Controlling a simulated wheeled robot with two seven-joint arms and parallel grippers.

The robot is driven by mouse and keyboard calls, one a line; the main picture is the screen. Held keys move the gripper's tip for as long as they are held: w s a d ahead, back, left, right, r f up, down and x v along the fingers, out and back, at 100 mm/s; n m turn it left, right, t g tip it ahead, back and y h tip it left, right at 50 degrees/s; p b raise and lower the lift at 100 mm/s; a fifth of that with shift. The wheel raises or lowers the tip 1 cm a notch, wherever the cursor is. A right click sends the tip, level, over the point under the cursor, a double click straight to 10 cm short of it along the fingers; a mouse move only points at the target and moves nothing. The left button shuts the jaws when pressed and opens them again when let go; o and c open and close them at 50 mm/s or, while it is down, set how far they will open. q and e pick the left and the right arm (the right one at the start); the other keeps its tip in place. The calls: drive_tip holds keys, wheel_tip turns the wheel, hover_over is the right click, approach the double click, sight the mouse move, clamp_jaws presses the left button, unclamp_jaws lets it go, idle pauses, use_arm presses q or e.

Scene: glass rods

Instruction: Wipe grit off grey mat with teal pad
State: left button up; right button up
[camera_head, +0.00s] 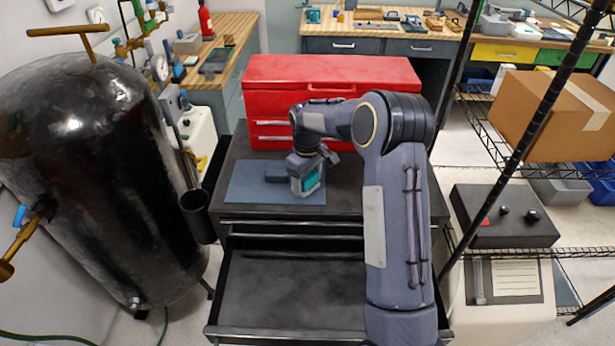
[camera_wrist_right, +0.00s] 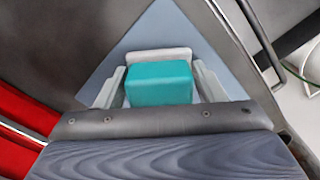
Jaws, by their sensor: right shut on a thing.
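The grey mat (camera_head: 248,190) lies flat on top of the dark tool cabinet, in front of the red toolbox. My right gripper (camera_head: 308,186) is over the right part of the mat, pointing down. It is shut on the teal pad (camera_head: 312,182). In the right wrist view the teal pad (camera_wrist_right: 158,84) sits between the two fingers, with the blue-grey mat (camera_wrist_right: 165,30) behind it. I cannot tell whether the pad touches the mat. No grit can be made out on the visible part of the mat. My left gripper is not in view.
The red toolbox (camera_head: 330,78) stands at the back of the cabinet top. An open, empty drawer (camera_head: 290,285) juts out below. A black tank (camera_head: 90,180) stands at the left, and a wire shelf with a cardboard box (camera_head: 555,115) at the right.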

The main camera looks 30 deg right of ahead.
sight(307, 199)
drive_tip(key=shift+s+a+f, duration=0.15)
drive_tip(key=shift+s+a, duration=0.25)
drive_tip(key=shift+s, duration=0.25)
drive_tip(key=shift+s+a+r+b, duration=0.2)
drive_tip(key=shift+s+a+b, duration=0.35)
drive_tip(key=shift+s, duration=0.35)
drive_tip(key=shift+r, duration=0.15)
drive_tip(key=shift+r+p, duration=2.3)
drive_tip(key=shift+r, duration=0.65)
drive_tip(key=shift+w, duration=0.1)
wheel_tip(307, 199, up, 3)
drive_tip(key=shift+p, duration=1.1)
